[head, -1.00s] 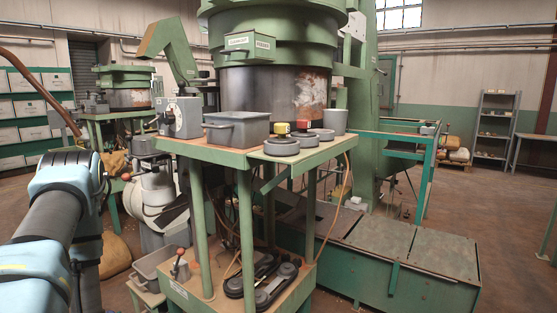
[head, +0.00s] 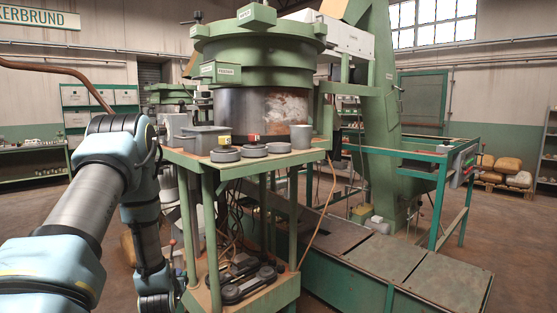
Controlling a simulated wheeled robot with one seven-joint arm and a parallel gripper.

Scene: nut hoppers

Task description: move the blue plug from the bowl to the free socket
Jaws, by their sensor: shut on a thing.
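On the green stand's top (head: 190,157) are several grey containers. A low round grey socket (head: 225,156) at the front has a yellow plug (head: 224,141) upright in it. A second low round socket (head: 253,152) has a red plug (head: 253,138) in it. A third low round grey piece (head: 279,147), to the right, shows no plug. A taller grey cup-like bowl (head: 301,137) stands at the right end; its inside is hidden. I see no blue plug. My arm bends down at the left of the stand, and my gripper is out of view.
A grey rectangular bin (head: 206,141) stands at the stand's left end. A large green hopper machine (head: 262,70) rises behind. Black parts (head: 243,283) lie on the lower shelf. Green floor covers (head: 410,262) extend right. Open floor lies at the far right.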

